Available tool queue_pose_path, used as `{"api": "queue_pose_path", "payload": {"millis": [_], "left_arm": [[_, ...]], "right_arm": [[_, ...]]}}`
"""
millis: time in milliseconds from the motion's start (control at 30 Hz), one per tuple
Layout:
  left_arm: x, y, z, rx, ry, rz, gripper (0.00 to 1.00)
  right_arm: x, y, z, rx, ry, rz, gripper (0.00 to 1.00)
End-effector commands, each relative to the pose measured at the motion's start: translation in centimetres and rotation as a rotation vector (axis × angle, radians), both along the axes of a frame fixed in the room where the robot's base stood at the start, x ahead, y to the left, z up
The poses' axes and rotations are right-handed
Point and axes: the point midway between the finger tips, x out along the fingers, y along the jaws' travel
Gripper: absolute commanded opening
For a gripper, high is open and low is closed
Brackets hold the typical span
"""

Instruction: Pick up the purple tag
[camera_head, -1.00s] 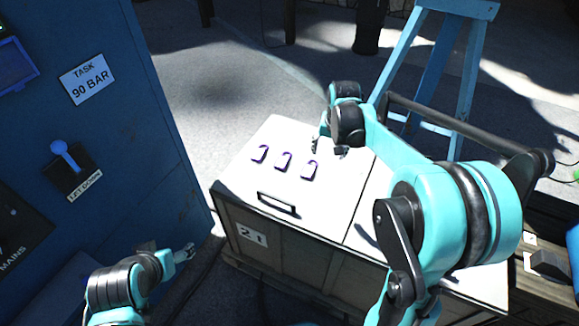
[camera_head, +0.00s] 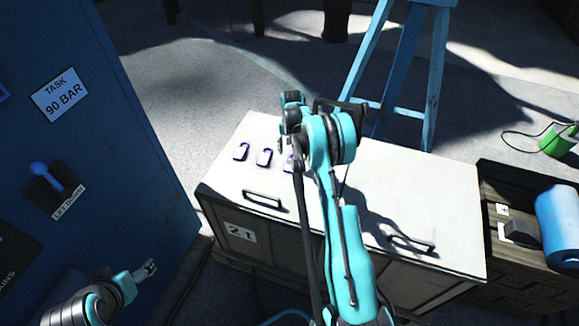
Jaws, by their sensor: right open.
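Three small tags lie in a row on the white top of the crate, each pale with a purple edge: the left tag (camera_head: 241,151), the middle tag (camera_head: 264,157) and the right tag (camera_head: 288,163). The right tag is partly hidden by my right arm. My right gripper (camera_head: 281,146) is open, above the crate top close to the right tag, and mostly hidden behind its own wrist. I cannot tell whether it touches a tag. My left gripper (camera_head: 149,267) is low at the left, away from the crate; its jaws are too small to read.
The crate (camera_head: 242,234), marked 2t, has a black handle (camera_head: 262,200) in front of the tags. A blue cabinet with a lever (camera_head: 52,177) stands left. A blue stepladder (camera_head: 403,60) stands behind. A dark box with a blue roll (camera_head: 560,220) is at right.

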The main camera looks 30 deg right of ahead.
Motion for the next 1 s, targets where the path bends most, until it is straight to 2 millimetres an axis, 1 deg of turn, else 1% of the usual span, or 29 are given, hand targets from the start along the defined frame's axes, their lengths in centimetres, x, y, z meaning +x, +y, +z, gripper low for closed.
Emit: {"api": "queue_pose_path", "payload": {"millis": [33,200,267,333,500,533,567,600,667,700,733,1000], "left_arm": [[0.0,0.0,-0.5,0.000,0.000,0.000,0.75],[0.0,0.0,-1.7,0.000,0.000,0.000,0.75],[0.0,0.0,-1.9,0.000,0.000,0.000,0.75],[0.0,0.0,-2.0,0.000,0.000,0.000,0.75],[0.0,0.0,-1.8,0.000,0.000,0.000,0.75],[0.0,0.0,-1.8,0.000,0.000,0.000,0.75],[0.0,0.0,-1.8,0.000,0.000,0.000,0.75],[0.0,0.0,-1.8,0.000,0.000,0.000,0.75],[0.0,0.0,-1.8,0.000,0.000,0.000,0.75],[0.0,0.0,-1.8,0.000,0.000,0.000,0.75],[0.0,0.0,-1.8,0.000,0.000,0.000,0.75],[0.0,0.0,-1.8,0.000,0.000,0.000,0.75]], "right_arm": [[-0.1,0.0,-0.8,0.000,0.000,0.000,0.62],[-0.3,0.0,-3.5,0.000,0.000,0.001,0.62],[-0.3,0.0,-4.3,-0.001,-0.001,0.001,0.62],[-0.3,-0.1,-4.6,-0.001,-0.001,0.001,0.62],[-0.3,0.0,-4.5,-0.001,-0.001,0.001,0.62],[-0.3,0.0,-4.5,-0.001,-0.001,0.001,0.59],[-0.3,0.0,-4.5,-0.001,-0.001,0.001,0.52],[-0.3,0.0,-4.5,-0.001,-0.001,0.001,0.41],[-0.3,0.0,-4.5,-0.001,-0.001,0.001,0.25],[-0.3,0.0,-4.5,-0.001,-0.001,0.001,0.15],[-0.3,0.0,-4.5,-0.001,-0.001,0.001,0.09],[-0.3,0.0,-4.4,-0.001,-0.001,0.001,0.08]]}}
